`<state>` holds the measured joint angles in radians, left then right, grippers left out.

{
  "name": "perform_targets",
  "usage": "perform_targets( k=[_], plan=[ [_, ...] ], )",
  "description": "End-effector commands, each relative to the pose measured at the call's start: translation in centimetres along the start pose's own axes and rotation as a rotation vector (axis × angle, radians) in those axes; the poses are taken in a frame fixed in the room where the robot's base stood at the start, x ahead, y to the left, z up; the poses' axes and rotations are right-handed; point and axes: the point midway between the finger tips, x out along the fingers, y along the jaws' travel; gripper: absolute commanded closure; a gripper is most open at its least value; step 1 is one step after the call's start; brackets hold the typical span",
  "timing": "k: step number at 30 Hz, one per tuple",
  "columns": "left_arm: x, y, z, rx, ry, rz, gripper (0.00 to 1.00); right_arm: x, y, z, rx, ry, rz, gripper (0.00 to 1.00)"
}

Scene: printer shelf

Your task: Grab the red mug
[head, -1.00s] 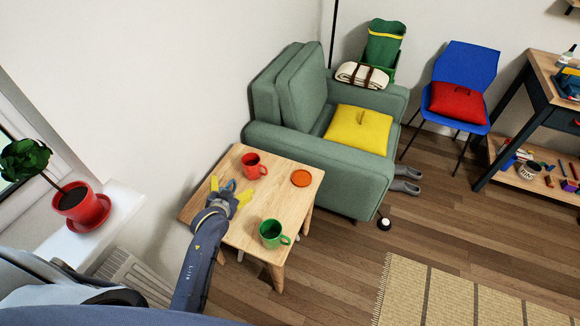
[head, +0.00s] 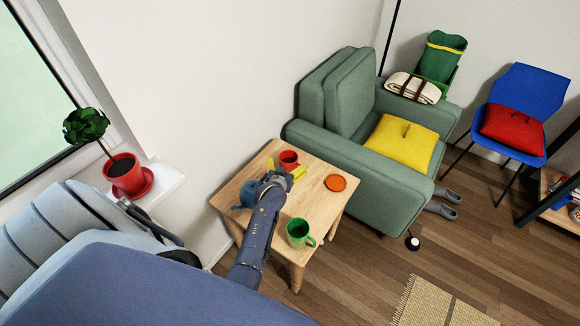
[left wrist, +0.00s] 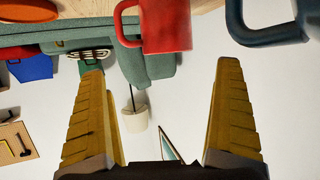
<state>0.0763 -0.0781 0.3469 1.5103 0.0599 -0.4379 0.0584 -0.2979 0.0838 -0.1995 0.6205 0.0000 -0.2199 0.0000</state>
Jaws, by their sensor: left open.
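The red mug (head: 289,160) stands upright near the far corner of the wooden table (head: 318,207). My left gripper (head: 286,170) is open, with its yellow fingers just on the near side of the mug. In the left wrist view, the red mug (left wrist: 166,27) shows ahead of the fingertips, between their lines, with its handle toward the left. The gap between the fingers (left wrist: 160,80) is empty. The mug's lower part is partly hidden by the gripper in the head view. My right gripper is not in view.
A blue mug (head: 243,193) stands left of my left wrist, and also shows in the wrist view (left wrist: 275,28). A green mug (head: 298,234) stands right of my forearm. An orange-red disc (head: 335,183) lies flat. A green armchair (head: 365,160) borders the table.

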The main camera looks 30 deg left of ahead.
Motion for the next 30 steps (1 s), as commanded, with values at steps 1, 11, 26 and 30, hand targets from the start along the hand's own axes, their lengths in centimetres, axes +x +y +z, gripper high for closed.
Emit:
perform_targets(
  k=[1, 11, 26, 30],
  plan=[
    [0.8, 0.0, -0.1, 0.0, 0.0, 0.0, 0.0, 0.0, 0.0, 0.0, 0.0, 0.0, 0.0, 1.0],
    [3.3, 0.0, 0.0, 0.0, -0.001, 0.0, 0.0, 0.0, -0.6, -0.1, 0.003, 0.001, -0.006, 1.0],
    [7.1, 0.1, 0.2, 0.0, 0.0, 0.0, 0.0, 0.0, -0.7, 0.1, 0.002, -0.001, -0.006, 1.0],
    [8.1, 0.2, 0.3, 0.0, 0.0, 0.0, 0.0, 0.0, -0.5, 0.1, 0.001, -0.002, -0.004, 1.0]
  ],
)
